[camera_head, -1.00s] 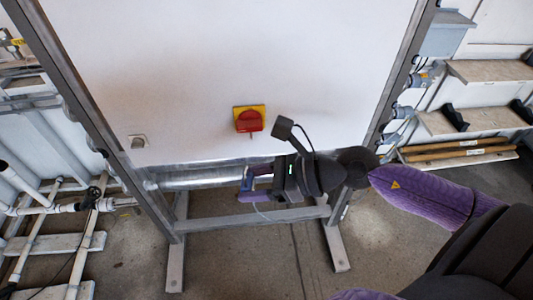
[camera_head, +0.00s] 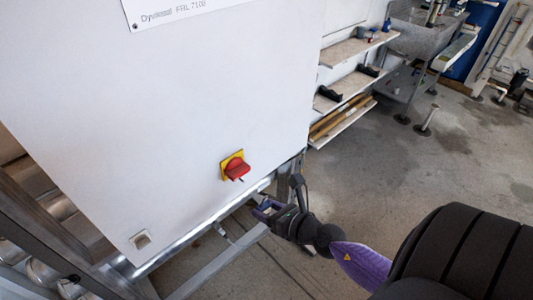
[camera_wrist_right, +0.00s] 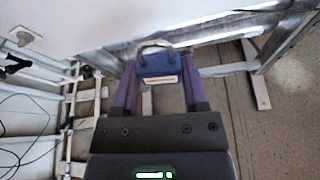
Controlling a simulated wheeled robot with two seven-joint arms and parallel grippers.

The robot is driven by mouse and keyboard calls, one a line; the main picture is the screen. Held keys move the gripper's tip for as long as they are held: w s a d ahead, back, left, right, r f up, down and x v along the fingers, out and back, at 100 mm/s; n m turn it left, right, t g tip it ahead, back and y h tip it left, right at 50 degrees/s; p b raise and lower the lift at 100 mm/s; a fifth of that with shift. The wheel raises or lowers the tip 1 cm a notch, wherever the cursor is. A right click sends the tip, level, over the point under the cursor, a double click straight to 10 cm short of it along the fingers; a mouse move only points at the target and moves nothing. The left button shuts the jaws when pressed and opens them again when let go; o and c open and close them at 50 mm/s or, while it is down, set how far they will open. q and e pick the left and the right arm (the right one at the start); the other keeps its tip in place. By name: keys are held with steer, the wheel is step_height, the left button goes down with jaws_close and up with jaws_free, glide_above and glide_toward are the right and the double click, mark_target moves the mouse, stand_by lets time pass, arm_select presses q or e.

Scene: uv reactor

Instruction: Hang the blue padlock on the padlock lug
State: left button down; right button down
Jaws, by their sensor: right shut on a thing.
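The blue padlock (camera_wrist_right: 158,66) is held between the two purple fingers of my right gripper (camera_wrist_right: 158,82), with its grey shackle pointing up and away from the gripper in the right wrist view. In the head view my right gripper (camera_head: 264,209) is below and to the right of the red rotary switch (camera_head: 236,169) on its yellow plate (camera_head: 228,158). The padlock is apart from the switch. My left gripper is out of view.
The white cabinet panel (camera_head: 170,100) stands on a metal frame (camera_head: 215,262). A small square fitting (camera_head: 140,239) is low on the panel. Wooden shelves (camera_head: 350,50) stand at the back right. The floor (camera_head: 420,160) to the right is open.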

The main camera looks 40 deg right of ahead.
mark_target(232, 185)
steer(key=shift+w+d, duration=0.1)
steer(key=shift+w, duration=0.15)
steer(key=shift+w+f, duration=0.1)
steer(key=shift+w, duration=0.25)
steer(key=w, duration=0.2)
steer(key=w+b, duration=0.1)
steer(key=w, duration=0.4)
steer(key=shift+a+f, duration=0.3)
steer(key=shift+a, duration=0.1)
steer(key=shift+b+x, duration=0.5)
steer(key=shift+x, duration=0.25)
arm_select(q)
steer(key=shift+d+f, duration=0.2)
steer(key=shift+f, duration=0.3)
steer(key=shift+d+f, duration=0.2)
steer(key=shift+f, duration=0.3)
arm_select(e)
steer(key=shift+w, duration=0.1)
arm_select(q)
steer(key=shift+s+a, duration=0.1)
